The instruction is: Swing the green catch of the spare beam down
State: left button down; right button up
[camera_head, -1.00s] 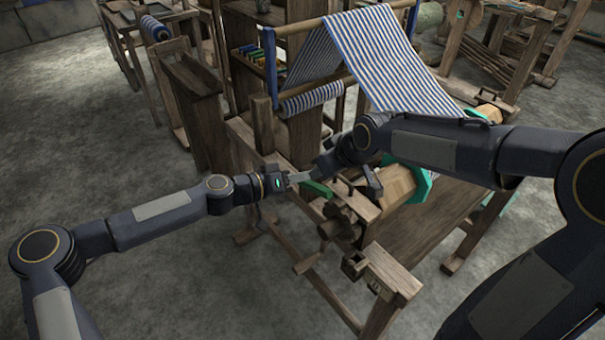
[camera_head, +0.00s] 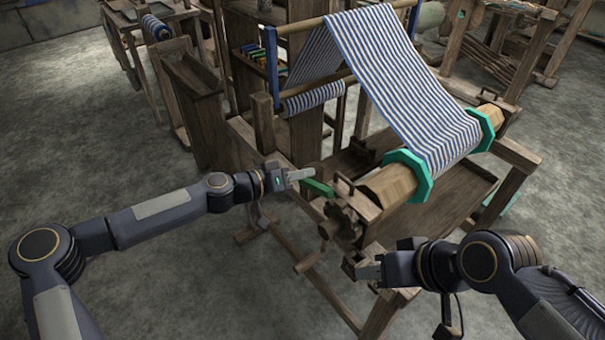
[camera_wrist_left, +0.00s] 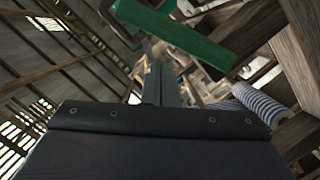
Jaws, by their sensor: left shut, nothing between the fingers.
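The green catch (camera_head: 318,187) is a short green bar on the loom's near left side, beside the wooden bracket at the beam's end. It looks close to level. The wooden beam (camera_head: 390,186) with green end discs carries the striped cloth. My left gripper (camera_head: 306,175) is shut and empty, just left of and slightly above the catch; I cannot tell whether they touch. In the left wrist view the catch (camera_wrist_left: 185,38) crosses above the shut fingers (camera_wrist_left: 158,82). My right gripper (camera_head: 364,270) is low at the loom's front corner; its finger gap is unclear.
A toothed wooden wheel (camera_head: 345,222) sits below the catch. Blue-and-white striped cloth (camera_head: 400,85) slopes down to the beam. A wooden post (camera_head: 264,125) stands behind my left gripper. The floor to the left (camera_head: 120,155) is clear.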

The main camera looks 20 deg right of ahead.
pick_arm(q)
jog(key=shift+s+b, duration=0.1)
jog(key=shift+b, duration=1)
jog(key=s+a+r+y+p, duration=0.25)
jog(key=s+a, duration=0.25)
jog(key=a, duration=0.3)
jog(key=s+a+r+n+y+p, duration=0.1)
jog(key=s+a+y, duration=0.35)
jog(key=a, duration=0.45)
jog(key=s+a+r+y+p, duration=0.2)
jog(key=s+a+y, duration=0.1)
jog(key=s+a, duration=0.4)
jog(key=s+a+r+n+t+y+p, duration=0.1)
jog(key=s+a+r+n+p, duration=0.3)
jog(key=s+a, duration=0.8)
notch_tip(320, 180, up, 2)
jog(key=s+n+t, duration=0.1)
jog(key=n, duration=0.2)
jog(key=shift+s+r+y, duration=0.25)
jog(key=shift+s+y, duration=0.15)
